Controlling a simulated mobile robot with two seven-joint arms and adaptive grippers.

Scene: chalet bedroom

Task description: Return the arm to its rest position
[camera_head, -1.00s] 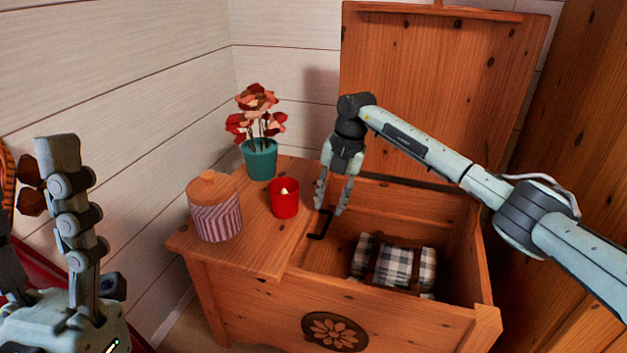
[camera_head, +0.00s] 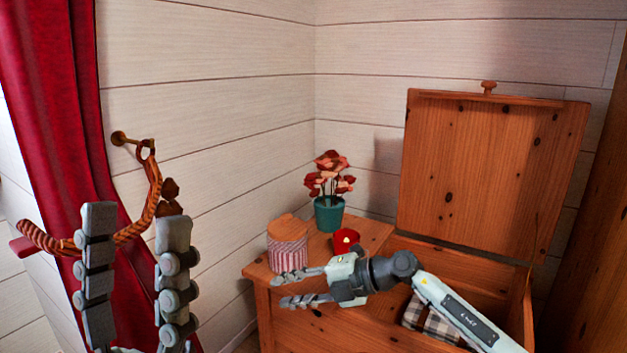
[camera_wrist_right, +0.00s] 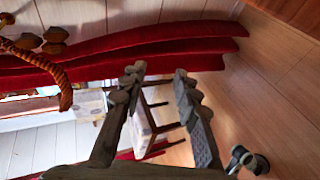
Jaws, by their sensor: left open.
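My right arm crosses in front of the open wooden chest in the head view. My right gripper (camera_head: 284,288) points left at the chest's front, its two fingers apart with nothing between them. In the right wrist view the fingers (camera_wrist_right: 157,74) are also apart and empty, with floor and a red curtain beyond. My left gripper (camera_head: 134,214) stands upright at the lower left of the head view, fingers spread and pointing up. It is empty, in front of the red curtain and a striped rope tieback.
The wooden chest (camera_head: 262,272) has its lid (camera_head: 490,175) raised. A striped jar (camera_head: 287,252), a red candle cup (camera_head: 346,242) and a potted flower (camera_head: 329,214) stand on its left top. A checked blanket (camera_head: 440,328) lies inside. The red curtain (camera_head: 60,110) and rope tieback (camera_head: 152,200) are near my left gripper.

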